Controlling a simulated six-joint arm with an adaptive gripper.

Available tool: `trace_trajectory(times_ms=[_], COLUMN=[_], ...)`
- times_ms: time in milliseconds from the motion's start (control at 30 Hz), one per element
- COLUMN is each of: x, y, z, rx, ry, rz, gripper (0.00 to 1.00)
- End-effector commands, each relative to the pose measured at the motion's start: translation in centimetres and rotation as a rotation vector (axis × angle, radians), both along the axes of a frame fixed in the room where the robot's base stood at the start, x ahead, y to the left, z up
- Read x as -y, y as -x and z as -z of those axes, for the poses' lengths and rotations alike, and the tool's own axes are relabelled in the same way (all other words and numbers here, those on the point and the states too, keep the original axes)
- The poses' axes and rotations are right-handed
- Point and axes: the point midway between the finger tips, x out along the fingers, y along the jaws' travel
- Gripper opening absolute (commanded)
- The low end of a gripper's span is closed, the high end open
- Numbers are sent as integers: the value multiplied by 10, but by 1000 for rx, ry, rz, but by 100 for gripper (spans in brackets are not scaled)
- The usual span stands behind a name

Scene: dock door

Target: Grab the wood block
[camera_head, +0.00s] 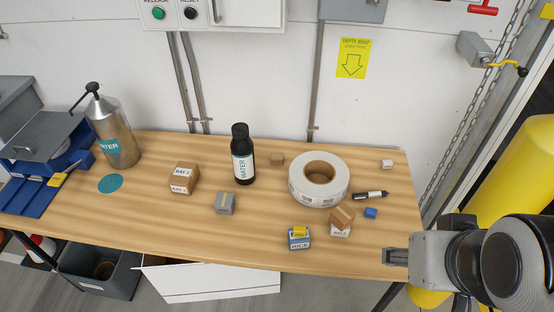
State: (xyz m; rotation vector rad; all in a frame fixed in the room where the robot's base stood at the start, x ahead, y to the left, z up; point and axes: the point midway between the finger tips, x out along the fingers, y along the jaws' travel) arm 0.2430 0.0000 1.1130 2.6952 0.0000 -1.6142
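Several brown, wood-coloured blocks are on the table. One small plain block (277,159) sits at the back, right of the black water bottle. A second tan block (343,214) rests tilted on a white-labelled block (340,231) in front of the tape roll. Larger brown blocks labelled BAY (184,178) stand at the left. Which of these is the wood block I cannot tell for sure. My gripper (393,257) is at the table's right front edge, pointing left. Its fingers look apart with nothing between them, and it is clear of all the blocks.
The table (140,215) also holds a white tape roll (303,184), black bottle (243,155), grey block (225,203), blue-and-yellow blocks (299,238), a marker (370,195), a small blue block (371,213) and a metal sprayer (112,130).

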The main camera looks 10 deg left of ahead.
Motion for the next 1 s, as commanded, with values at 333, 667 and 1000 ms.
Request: trace_trajectory(times_ms=[333, 667, 1000], x=[1, 20, 56], y=[-1, -19, -68], z=[0, 0, -4], rx=[-1, -44, -123], ry=[5, 131, 405], rz=[-2, -64, -218], gripper=[40, 40, 40])
